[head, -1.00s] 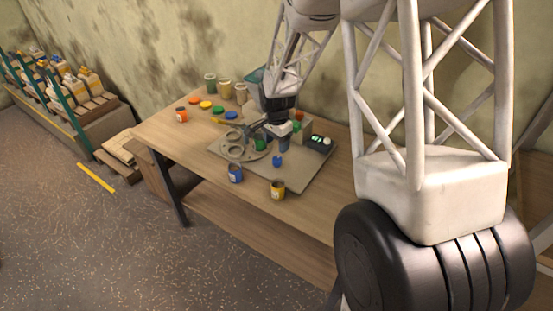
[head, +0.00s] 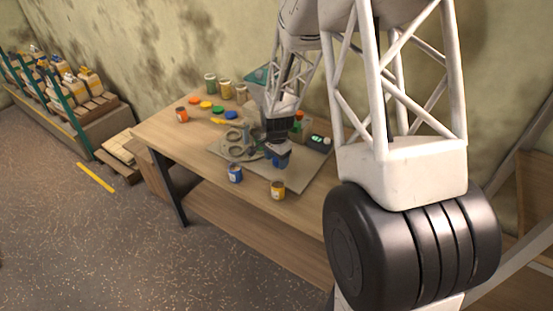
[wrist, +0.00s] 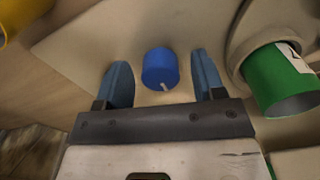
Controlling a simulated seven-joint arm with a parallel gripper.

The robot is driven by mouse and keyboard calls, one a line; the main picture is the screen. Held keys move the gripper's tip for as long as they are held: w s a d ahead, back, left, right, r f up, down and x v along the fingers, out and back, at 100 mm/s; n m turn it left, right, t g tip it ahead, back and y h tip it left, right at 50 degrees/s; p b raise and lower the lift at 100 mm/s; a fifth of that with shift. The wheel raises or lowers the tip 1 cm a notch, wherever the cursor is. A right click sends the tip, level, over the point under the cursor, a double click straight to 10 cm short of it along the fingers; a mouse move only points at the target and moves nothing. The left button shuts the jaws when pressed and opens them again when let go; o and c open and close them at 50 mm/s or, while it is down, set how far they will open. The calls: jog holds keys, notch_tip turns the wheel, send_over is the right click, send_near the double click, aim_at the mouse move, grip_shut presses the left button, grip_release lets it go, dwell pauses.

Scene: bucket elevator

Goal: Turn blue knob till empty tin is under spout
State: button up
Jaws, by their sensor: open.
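The blue knob (wrist: 160,68) stands on a pale board in the wrist view, with a short light mark on its edge. My gripper (wrist: 163,82) is open, with one blue finger on each side of the knob and a gap to both. In the head view my gripper (head: 276,158) is low over the board, and the knob cannot be told apart from the fingers. A green tin (wrist: 280,82) with a white label sits in a round holder right of the knob; its contents are unclear. The grey turntable (head: 233,139) is partly behind my arm. I cannot make out the spout.
A blue tin (head: 235,173) and a yellow tin (head: 278,190) stand near the front edge of the table. A box with a green display (head: 318,141) is right of my gripper. Jars (head: 226,89) and coloured lids (head: 206,104) are at the back left.

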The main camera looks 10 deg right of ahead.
jog(key=c, duration=0.9)
jog(key=shift+n, duration=0.5)
jog(key=n, duration=0.3)
jog(key=shift+n, duration=0.3)
jog(key=n, duration=0.4)
jog(key=shift+s+n, duration=0.1)
jog(key=shift+n, duration=0.2)
jog(key=n, duration=0.4)
jog(key=shift+d, duration=0.1)
jog(key=n, duration=0.4)
jog(key=shift+n, duration=0.3)
